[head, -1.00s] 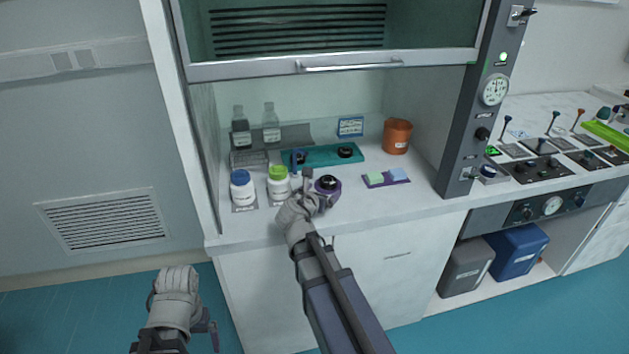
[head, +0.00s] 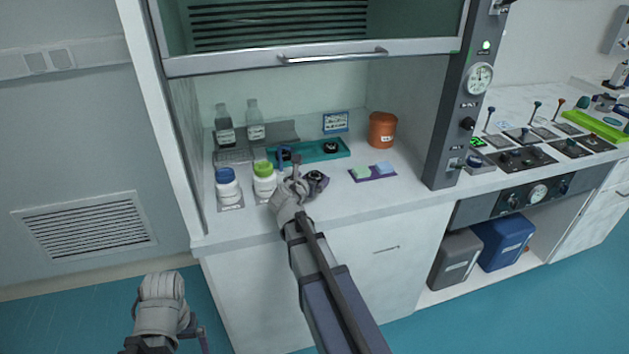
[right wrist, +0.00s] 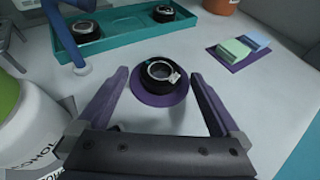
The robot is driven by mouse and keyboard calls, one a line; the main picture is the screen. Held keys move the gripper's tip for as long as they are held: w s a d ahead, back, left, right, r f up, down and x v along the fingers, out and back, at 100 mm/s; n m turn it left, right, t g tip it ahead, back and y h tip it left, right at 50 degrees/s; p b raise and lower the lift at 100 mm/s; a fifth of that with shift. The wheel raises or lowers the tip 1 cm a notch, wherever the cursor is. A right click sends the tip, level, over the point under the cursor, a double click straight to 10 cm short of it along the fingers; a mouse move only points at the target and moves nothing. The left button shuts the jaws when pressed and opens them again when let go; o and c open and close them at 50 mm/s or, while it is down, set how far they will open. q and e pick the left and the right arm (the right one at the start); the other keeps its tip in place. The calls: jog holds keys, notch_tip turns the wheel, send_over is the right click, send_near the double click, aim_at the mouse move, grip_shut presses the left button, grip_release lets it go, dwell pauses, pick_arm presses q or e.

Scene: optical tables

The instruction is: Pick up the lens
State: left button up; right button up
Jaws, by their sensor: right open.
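A black, ring-shaped lens (right wrist: 160,73) rests on a round purple pad (right wrist: 159,98) on the white worktop. In the head view the lens (head: 317,178) is partly hidden behind my right gripper (head: 302,178). In the right wrist view my right gripper (right wrist: 160,84) is open and empty, with one purple finger on each side of the lens and pad. I see no finger touching the lens. My left gripper (head: 203,340) shows only in part at the lower left of the head view, below the worktop and far from the lens.
A white jar with a green lid (head: 264,181) stands close left of my right gripper. A blue-lidded jar (head: 228,188) is beside it. Behind is a teal tray (head: 322,151) with black round parts. A purple mat (head: 372,174) with two small blocks lies right.

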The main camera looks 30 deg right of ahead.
jog(key=shift+x, duration=1)
jog(key=shift+s, duration=0.1)
jog(key=shift+c, duration=0.6)
jog(key=c, duration=1.5)
